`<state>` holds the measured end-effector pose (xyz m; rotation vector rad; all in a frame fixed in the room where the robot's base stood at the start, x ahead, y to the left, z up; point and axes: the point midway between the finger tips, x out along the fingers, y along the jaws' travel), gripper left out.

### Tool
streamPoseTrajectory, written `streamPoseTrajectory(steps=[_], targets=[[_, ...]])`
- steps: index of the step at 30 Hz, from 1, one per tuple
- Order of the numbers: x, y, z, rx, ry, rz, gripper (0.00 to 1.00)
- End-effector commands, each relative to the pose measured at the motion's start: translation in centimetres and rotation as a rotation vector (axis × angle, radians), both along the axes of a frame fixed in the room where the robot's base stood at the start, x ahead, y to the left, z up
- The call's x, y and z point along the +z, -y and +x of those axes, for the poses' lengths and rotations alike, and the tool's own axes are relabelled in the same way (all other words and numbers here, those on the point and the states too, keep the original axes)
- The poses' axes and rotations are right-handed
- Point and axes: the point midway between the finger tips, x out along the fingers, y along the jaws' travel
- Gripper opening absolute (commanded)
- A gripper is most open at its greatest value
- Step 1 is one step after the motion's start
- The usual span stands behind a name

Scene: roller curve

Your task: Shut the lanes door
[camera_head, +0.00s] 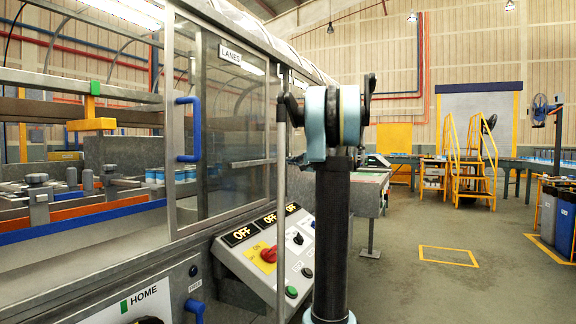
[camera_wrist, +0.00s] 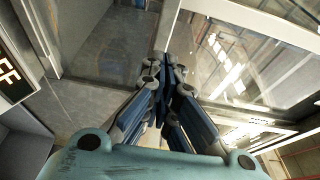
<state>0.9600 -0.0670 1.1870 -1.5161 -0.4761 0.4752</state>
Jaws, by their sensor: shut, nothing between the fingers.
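The lanes door (camera_head: 236,110) is a clear panel in a metal frame, under a LANES label (camera_head: 230,56) on the machine's side in the head view. A blue upright handle (camera_head: 187,128) is on the frame post at the panel's left. Left of that post, the machine's inside shows; I cannot tell whether clear glazing covers it. My gripper (camera_wrist: 168,65) is shut and empty in the wrist view, in front of metal and clear panels. In the head view my wrist is right of the door, apart from the handle, and my fingers are mostly hidden.
A sloped control panel (camera_head: 272,254) with OFF displays and a red knob juts out below the door. A HOME panel (camera_head: 140,303) is at lower left. Yellow steps (camera_head: 475,160) and bins (camera_head: 556,215) stand at the right. The floor between is open.

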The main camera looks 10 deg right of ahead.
Motion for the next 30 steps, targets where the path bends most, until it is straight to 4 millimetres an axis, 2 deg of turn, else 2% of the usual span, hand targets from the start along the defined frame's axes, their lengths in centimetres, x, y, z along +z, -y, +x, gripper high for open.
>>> streamPoseTrajectory(steps=[6, 15, 22, 30], targets=[[0.0, -1.9, 3.1, -0.001, 0.000, -0.001, 0.00], [0.0, -4.2, 6.5, -0.002, 0.000, -0.001, 0.00], [0.0, -5.5, 4.3, -0.004, 0.000, -0.001, 0.00], [0.0, -6.4, 3.2, -0.004, -0.001, -0.002, 0.00]])
